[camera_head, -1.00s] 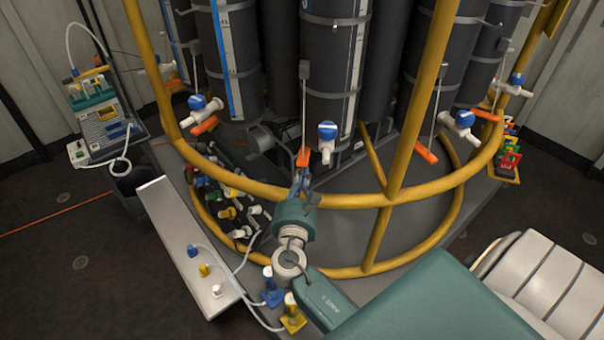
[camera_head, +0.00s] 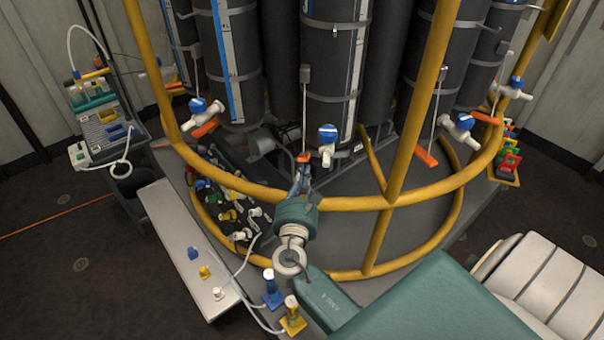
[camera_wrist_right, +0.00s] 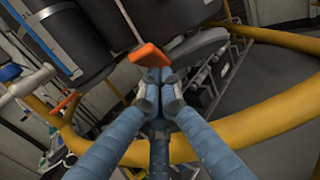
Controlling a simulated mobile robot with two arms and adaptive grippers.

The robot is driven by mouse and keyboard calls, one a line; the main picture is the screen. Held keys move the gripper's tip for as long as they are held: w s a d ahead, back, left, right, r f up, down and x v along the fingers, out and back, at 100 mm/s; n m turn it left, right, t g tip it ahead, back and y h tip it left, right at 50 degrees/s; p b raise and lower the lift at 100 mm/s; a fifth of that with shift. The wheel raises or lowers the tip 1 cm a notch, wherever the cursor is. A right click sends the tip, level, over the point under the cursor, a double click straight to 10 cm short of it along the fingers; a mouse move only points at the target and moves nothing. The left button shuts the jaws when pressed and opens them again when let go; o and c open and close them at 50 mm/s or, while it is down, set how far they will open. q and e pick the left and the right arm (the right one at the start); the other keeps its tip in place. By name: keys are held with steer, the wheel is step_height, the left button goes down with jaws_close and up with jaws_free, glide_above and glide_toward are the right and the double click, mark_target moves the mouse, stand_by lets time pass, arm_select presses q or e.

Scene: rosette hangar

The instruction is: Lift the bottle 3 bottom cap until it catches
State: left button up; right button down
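Bottle 3 is most likely the dark central cylinder (camera_head: 328,70); I read no number on it. Its bottom cap seems to be the orange piece (camera_head: 303,157) at the lower end of a thin rod, beside a blue-and-white valve. My right gripper (camera_head: 301,178) is just below the orange piece, pointing up at it. In the right wrist view the orange piece (camera_wrist_right: 150,53) is just beyond the blue fingertips (camera_wrist_right: 158,77), which are drawn together. Nothing shows between them; whether they touch the orange piece is unclear. My left gripper is not in view.
A yellow tubular rail (camera_head: 345,203) curves around the bottles, close to my right gripper. Similar bottles with orange pieces (camera_head: 426,158) stand on either side. A pale bench (camera_head: 170,228) with small connectors and hoses lies at lower left. Dark floor is clear at far left.

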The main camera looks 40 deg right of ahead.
steer(key=shift+f+b, duration=0.3)
steer(key=shift+f, duration=0.55)
steer(key=shift+s+a, duration=0.1)
steer(key=p+v, duration=0.1)
steer(key=v, duration=0.9)
stand_by(0.5)
